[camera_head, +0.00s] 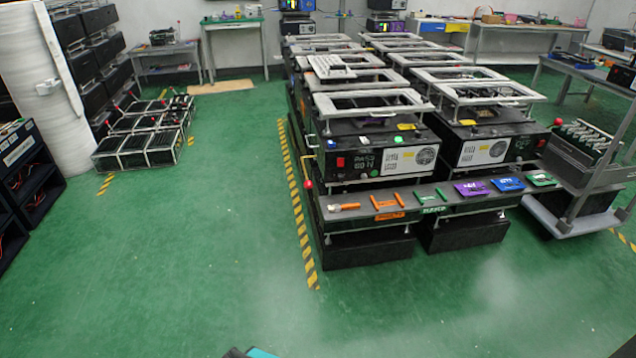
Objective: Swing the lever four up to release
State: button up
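No lever carries a readable number four, so I cannot tell which one it is. A thin yellow rod with a red ball knob (308,184) stands at the left front corner of the front machine (375,160). The long dark shelf (432,212) before the machines bears a row of coloured pieces: an orange handle (344,207), an orange bracket (388,201), a green piece (427,196), a purple plate (470,188), a blue plate (508,184) and a green plate (541,179). My gripper is not in view; only a dark and teal piece shows at the bottom edge, probably mine.
Green floor is open in front and to the left. A yellow-black stripe (300,215) runs along the machines' left side. A grey cart (575,210) stands at the right. Low black racks (140,145) and a white column (48,90) are at the left.

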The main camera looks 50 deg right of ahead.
aim_at(308, 184)
jog(key=u, duration=0.05)
jog(key=i, duration=1)
jog(key=z, duration=0.05)
